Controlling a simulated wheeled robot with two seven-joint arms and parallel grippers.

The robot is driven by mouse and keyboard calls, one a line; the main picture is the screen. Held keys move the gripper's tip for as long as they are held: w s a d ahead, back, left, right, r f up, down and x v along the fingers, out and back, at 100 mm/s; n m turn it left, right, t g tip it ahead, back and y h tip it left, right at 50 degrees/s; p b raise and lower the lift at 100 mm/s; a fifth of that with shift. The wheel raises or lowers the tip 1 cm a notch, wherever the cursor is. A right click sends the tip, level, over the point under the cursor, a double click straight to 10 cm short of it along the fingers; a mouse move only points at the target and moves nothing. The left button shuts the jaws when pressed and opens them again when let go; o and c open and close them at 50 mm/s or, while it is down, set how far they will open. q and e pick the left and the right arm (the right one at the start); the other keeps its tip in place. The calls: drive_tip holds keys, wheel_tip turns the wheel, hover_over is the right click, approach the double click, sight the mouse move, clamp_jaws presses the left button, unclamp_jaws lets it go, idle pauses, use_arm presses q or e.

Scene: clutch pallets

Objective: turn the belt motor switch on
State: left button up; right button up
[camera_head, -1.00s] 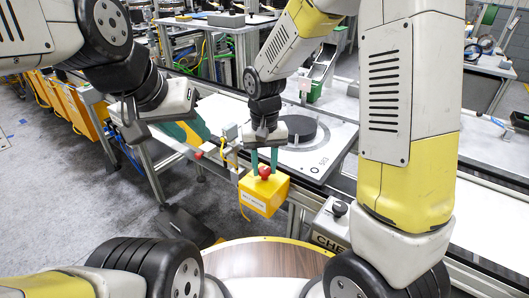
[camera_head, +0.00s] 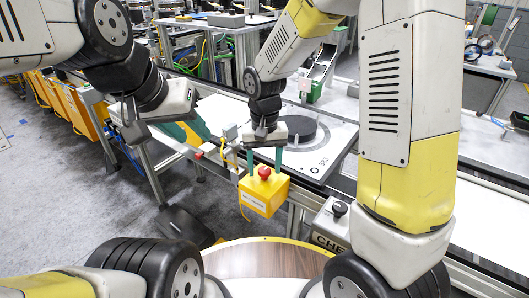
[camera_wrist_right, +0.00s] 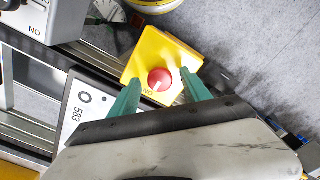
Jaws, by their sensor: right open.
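A yellow switch box (camera_head: 263,192) with a red knob (camera_head: 264,173) on top hangs at the front of the workbench. Its side label is too small to read surely. I see gaps between fingers and knob. My left gripper (camera_head: 192,130) is away to the left, its fingers partly hidden by its own body.
A grey box (camera_head: 334,222) with a black knob stands right of the yellow box, partly behind my right arm. Behind is a white plate (camera_head: 325,160) with a dark round disc (camera_head: 292,128). A wood-topped round surface (camera_head: 265,258) lies in front. Yellow cable hangs near the box.

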sight(266, 169)
wheel_tip(266, 169, up, 8)
drive_tip(key=shift+f, duration=0.2)
drive_tip(key=shift+r, duration=0.1)
drive_tip(key=shift+d+r, duration=0.15)
drive_tip(key=shift+r, duration=0.05)
drive_tip(key=s+d+r+m+t+y, duration=0.1)
drive_tip(key=s+d+r+t+y, duration=0.1)
drive_tip(key=s+d+r+t, duration=0.4)
drive_tip(key=s+d+r, duration=0.5)
drive_tip(key=s+d, duration=0.1)
drive_tip(key=d, duration=0.2)
drive_tip(key=shift+s, duration=0.4)
